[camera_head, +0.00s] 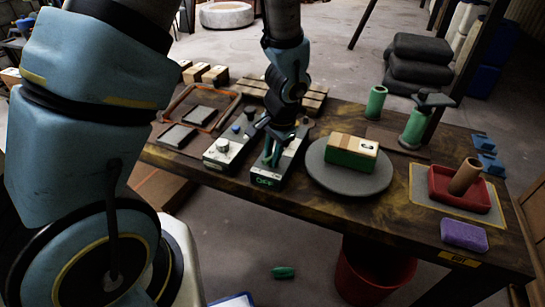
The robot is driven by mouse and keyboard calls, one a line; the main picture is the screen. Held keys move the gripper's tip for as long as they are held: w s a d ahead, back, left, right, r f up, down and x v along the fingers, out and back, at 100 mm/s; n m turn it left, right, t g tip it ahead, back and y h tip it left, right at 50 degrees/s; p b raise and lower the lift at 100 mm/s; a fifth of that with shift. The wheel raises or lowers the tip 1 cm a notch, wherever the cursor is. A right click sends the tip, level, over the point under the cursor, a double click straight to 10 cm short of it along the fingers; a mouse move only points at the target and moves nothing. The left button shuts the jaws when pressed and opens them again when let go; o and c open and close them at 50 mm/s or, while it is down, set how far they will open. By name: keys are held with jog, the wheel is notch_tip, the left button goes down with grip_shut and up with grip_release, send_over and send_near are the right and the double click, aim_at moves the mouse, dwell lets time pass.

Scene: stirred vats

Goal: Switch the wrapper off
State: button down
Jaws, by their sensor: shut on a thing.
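A control box (264,181) with a small green display, which seems to read OFF, stands at the table's front edge. My gripper (272,157) points down onto the top of this box and is shut on its control, which the fingers mostly hide. A second control box (222,152) with a pale round knob stands just left of it. A round grey turntable (345,183) lies to the right, with a green and tan box (351,152) on it.
Right of the turntable are a green post with a dark top (415,125), a green cylinder (376,102), a red tray (459,196) holding a brown tube, and a purple sponge (464,235). A red bin (370,275) and a green object (284,272) are on the floor.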

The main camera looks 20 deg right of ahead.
jog(key=m, duration=0.3)
jog(key=shift+a+h+b, duration=0.1)
jog(key=shift+h+b, duration=0.2)
jog(key=shift+m, duration=0.5)
jog(key=c, duration=0.8)
grip_release()
jog(key=shift+o, duration=0.2)
jog(key=shift+r, duration=0.1)
notch_tip(320, 180, up, 10)
jog(key=s, duration=0.2)
jog(key=shift+r+p, duration=0.2)
jog(key=shift+p, duration=0.15)
